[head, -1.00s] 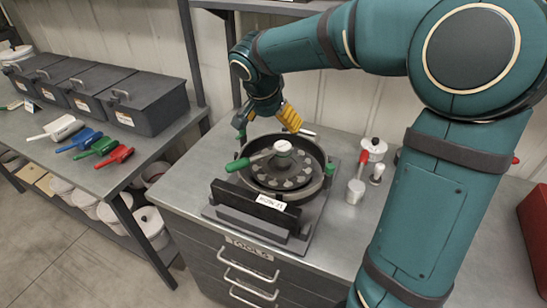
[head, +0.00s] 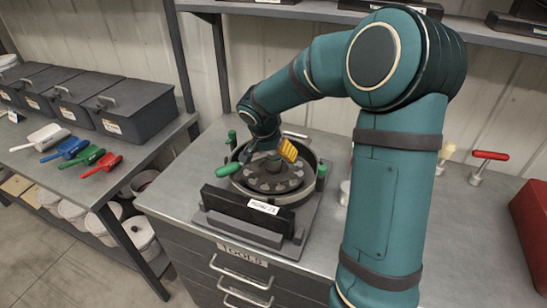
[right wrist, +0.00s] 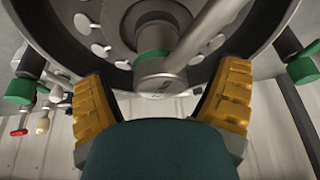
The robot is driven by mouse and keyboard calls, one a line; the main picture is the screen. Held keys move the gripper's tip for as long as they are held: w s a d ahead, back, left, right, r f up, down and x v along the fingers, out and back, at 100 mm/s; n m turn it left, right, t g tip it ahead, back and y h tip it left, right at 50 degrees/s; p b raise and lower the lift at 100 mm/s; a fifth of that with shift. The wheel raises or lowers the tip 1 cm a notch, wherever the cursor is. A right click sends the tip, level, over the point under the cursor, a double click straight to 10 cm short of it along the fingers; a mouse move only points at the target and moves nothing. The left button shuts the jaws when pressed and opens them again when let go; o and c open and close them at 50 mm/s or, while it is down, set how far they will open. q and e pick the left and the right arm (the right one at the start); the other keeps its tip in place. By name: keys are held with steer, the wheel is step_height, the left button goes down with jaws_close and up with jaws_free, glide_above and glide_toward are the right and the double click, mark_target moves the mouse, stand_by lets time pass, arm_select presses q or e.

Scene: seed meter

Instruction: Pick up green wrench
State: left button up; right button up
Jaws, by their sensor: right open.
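The green wrench (head: 229,168) lies over the round dark seed meter (head: 318,192), its green handle pointing left towards the meter's rim. My right gripper (head: 274,153) is at the wrench's head end, just above the meter. In the right wrist view the gripper (right wrist: 160,102) is open, with one yellow-padded finger on each side of the wrench's grey round head (right wrist: 162,78). The fingers stand apart from the head. The grey shank runs up and right from it. In the head view the gripper covers the wrench's head. My left gripper is not in view.
A black labelled block (head: 246,208) stands in front of the meter. Green knobs (head: 322,171) stand around it. A red-handled tool (head: 487,160) and a red case (head: 533,222) are at the right. Coloured scoops (head: 88,156) lie on the left bench. My right arm hides part of the worktop.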

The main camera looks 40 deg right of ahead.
steer(key=shift+d+f, duration=0.15)
steer(key=shift+f, duration=0.25)
steer(key=c, duration=1.4)
steer(key=shift+w, duration=0.1)
steer(key=shift+r, duration=0.1)
